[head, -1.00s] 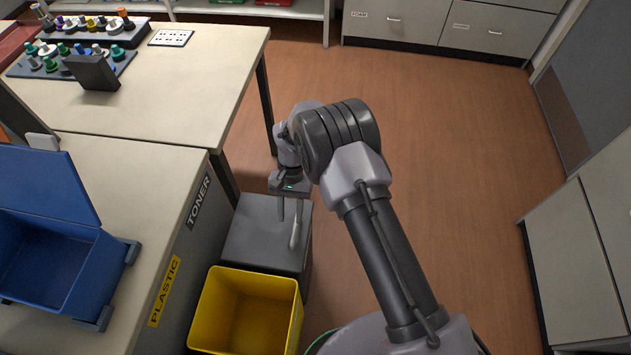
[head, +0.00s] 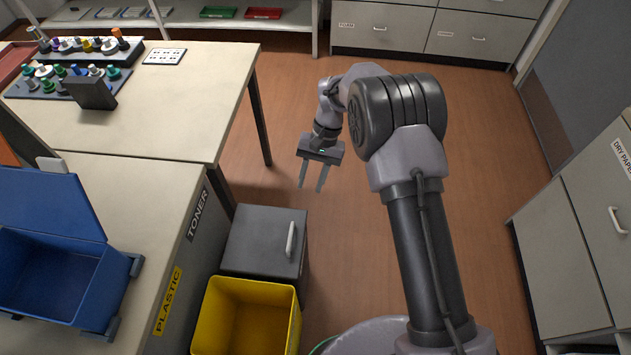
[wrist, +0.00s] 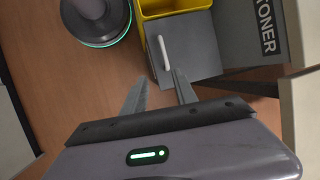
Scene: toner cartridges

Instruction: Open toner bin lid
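The toner bin is a dark grey box with a flat grey lid (head: 255,240) beside the bench panel labelled TONER (head: 198,212). The lid lies shut, with a pale bar handle (head: 291,239) near its right edge. In the wrist view the lid (wrist: 190,58) and handle (wrist: 164,52) show beyond the fingers. My gripper (head: 311,188) is open and empty, above the floor and behind the bin in the head view, apart from the handle. In the wrist view the two spread fingers (wrist: 157,88) point towards the bin.
An open yellow bin (head: 245,282) stands directly in front of the toner bin, by the PLASTIC label (head: 168,300). A blue open box (head: 60,270) sits on the near bench (head: 150,190). White cabinets (head: 570,210) stand at right. The floor between is clear.

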